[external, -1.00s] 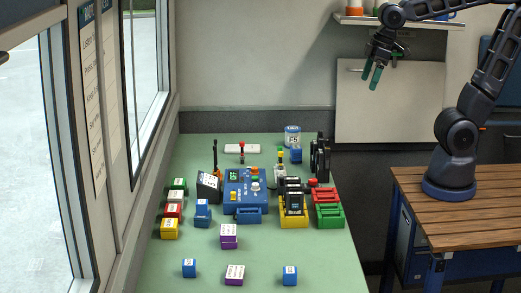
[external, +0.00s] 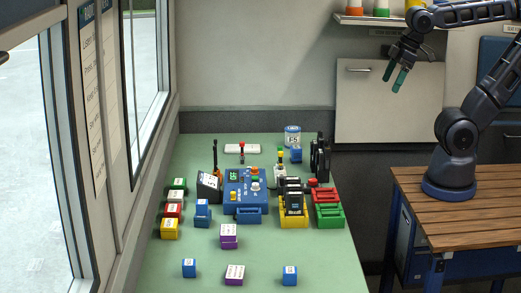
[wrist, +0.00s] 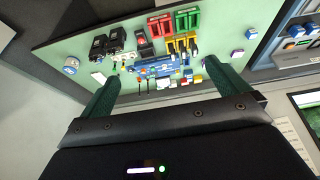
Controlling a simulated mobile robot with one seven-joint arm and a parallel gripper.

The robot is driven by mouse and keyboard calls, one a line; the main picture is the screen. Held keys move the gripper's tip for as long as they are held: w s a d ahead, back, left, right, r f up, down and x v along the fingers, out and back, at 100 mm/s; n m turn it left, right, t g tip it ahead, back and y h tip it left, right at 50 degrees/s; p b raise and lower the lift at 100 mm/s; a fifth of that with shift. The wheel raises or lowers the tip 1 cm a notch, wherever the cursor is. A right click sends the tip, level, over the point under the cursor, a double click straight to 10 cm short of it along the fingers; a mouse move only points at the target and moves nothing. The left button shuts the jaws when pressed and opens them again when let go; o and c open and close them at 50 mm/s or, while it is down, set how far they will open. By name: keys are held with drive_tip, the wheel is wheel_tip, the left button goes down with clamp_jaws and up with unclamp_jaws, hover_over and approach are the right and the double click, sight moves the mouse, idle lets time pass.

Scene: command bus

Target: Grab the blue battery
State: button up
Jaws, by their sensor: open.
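Several small blue blocks with white labels are on the green table (external: 320,262); I cannot tell which is the blue battery. One blue block (external: 189,268) is at the front left, and another (external: 290,275) is at the front right. A stacked blue pair (external: 202,213) stands left of the blue control box (external: 245,190). One more blue block (external: 296,155) is at the back by a round can. My gripper (external: 394,80) is open and empty, high up and right of the table, far from all of them. Its green fingers also show in the wrist view (wrist: 162,72).
Red, green and yellow racks (external: 329,214) and black devices crowd the table's middle and right. Purple-and-white blocks (external: 229,236) stand nearer the front. A wall with windows borders the left. A shelf (external: 385,18) is above my gripper.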

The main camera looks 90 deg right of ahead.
drive_tip(key=c, duration=0.8)
drive_tip(key=shift+c, duration=0.2)
drive_tip(key=n+g+h, duration=0.4)
drive_tip(key=n+h, duration=0.1)
drive_tip(key=n, duration=1.4)
hover_over(296, 147)
drive_tip(key=a, duration=0.3)
wheel_tip(296, 147, down, 29)
drive_tip(key=shift+s+a+x, duration=0.15)
drive_tip(key=shift+x, duration=2.45)
drive_tip(key=shift+s+a+x, duration=0.1)
drive_tip(key=shift+x, duration=2.5)
